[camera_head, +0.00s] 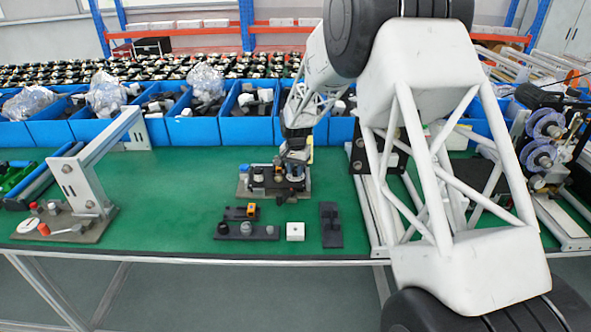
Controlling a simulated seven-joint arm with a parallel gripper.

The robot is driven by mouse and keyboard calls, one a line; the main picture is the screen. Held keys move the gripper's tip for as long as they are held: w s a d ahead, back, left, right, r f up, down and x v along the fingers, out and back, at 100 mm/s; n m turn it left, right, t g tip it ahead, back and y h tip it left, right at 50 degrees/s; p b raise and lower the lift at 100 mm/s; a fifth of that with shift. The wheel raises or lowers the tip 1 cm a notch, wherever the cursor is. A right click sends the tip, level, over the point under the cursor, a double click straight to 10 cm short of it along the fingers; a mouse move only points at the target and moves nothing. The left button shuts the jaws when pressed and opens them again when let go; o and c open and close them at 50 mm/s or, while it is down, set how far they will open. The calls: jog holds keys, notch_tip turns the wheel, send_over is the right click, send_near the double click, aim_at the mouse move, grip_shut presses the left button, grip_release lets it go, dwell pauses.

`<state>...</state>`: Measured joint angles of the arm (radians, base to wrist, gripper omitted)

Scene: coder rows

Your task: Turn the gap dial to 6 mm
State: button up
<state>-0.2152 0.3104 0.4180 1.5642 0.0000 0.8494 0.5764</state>
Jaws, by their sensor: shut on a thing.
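A small fixture (245,183) with a grey base plate and dark blocks stands on the green bench, in the middle of the view. My gripper (292,178) reaches down from above onto the right part of this fixture. It is shut on a small round part there, which looks like the gap dial. The fingers mostly cover the dial, and its scale and setting are too small to read.
A grey frame stand (75,185) is at left. Blue bins (195,130) line the back. Spools (545,140) stand at right. Green bench left of the fixture is clear.

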jog(key=m, duration=0.5)
jog(key=shift+r+m, duration=0.1)
jog(key=shift+m, duration=0.2)
jog(key=m, duration=0.5)
dwell(0.4)
jog(key=o, duration=0.9)
jog(key=shift+r, duration=0.1)
jog(key=shift+r, duration=3.75)
